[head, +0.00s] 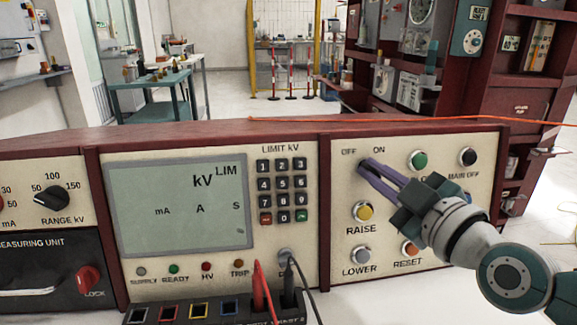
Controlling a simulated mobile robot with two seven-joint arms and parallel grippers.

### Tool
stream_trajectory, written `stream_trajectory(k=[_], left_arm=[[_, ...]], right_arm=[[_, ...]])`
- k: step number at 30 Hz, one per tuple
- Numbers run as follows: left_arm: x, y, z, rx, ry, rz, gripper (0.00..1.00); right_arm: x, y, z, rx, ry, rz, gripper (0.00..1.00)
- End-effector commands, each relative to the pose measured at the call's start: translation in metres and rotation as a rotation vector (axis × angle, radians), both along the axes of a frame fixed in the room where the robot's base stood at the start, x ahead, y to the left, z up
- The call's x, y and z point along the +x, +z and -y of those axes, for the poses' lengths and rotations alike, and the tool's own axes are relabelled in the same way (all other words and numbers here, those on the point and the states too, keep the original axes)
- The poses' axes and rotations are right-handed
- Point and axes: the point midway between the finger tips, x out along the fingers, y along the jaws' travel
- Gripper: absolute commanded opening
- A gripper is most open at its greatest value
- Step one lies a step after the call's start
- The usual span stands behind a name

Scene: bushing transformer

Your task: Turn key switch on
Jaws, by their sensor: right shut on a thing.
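The key switch (365,162) is on the right panel of the control console, just under the OFF and ON labels. My right gripper (371,171) reaches in from the lower right, with its purple fingers shut on the key switch. The fingertips cover most of the switch, so I cannot tell which way the key points. The display (180,205) shows kV LIM, mA, A and S. My left gripper is not in view.
Close to my right gripper are a green button (418,160), a black button (467,157), the yellow RAISE button (363,211), the LOWER button (362,255) and the orange RESET button (410,248). Red and black leads (263,290) hang at the console's lower front.

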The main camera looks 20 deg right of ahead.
Motion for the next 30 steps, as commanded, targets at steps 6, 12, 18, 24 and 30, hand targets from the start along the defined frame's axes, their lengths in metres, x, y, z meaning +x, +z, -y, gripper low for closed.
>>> stream_trajectory(k=[6,12,18,24,30], left_arm=[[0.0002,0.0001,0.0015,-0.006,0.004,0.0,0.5],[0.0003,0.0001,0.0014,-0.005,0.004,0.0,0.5],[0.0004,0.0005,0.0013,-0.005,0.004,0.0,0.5],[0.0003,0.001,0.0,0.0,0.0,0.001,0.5],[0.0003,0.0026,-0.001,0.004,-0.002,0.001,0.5]], right_arm=[[-0.0001,-0.0001,0.0001,0.0,0.0,0.0,0.0],[-0.0001,-0.0001,0.0001,0.004,-0.001,0.001,0.0],[-0.0001,-0.0002,-0.0002,0.051,-0.013,0.013,0.0],[0.0,-0.0004,-0.0006,0.168,-0.043,0.04,0.0],[-0.0001,-0.0008,-0.0014,0.338,-0.085,0.079,0.0]])
